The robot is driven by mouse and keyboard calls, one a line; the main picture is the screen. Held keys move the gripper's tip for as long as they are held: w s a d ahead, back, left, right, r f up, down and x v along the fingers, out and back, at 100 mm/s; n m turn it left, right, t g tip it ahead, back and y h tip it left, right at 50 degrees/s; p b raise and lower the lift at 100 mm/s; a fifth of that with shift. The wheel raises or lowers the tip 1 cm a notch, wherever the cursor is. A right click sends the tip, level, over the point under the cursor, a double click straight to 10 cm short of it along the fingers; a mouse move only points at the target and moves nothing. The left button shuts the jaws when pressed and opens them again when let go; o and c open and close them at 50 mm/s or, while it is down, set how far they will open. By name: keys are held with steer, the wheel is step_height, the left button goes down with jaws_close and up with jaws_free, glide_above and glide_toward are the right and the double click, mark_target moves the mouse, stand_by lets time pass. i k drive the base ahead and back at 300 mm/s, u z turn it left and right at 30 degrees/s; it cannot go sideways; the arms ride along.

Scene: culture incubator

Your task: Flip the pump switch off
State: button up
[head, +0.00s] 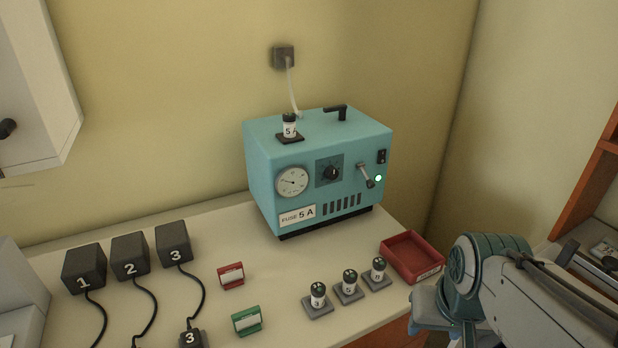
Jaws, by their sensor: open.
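The teal incubator box (258,190) stands on the counter against the back wall. On the right of its front panel are a grey lever (365,173) with a dark end pointing down and slightly right, a small black switch (382,156) above it to the right, and a lit green lamp (378,178) beside the lever. No pump label can be read, so I cannot tell which control is the pump switch. My arm shows at the lower right, apart from the box; my gripper's fingertips are not visible.
A red tray (412,257) sits right of the box. Several fuses on grey bases (349,286), a red card holder (231,276), a green one (246,320) and black numbered blocks (130,256) with cords occupy the counter. A white cabinet (35,80) hangs upper left.

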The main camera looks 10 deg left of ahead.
mark_target(381, 153)
steer(key=u, duration=1.1)
steer(key=k, duration=0.85)
steer(key=z, duration=0.75)
steer(key=i, duration=1)
steer(key=u, duration=0.05)
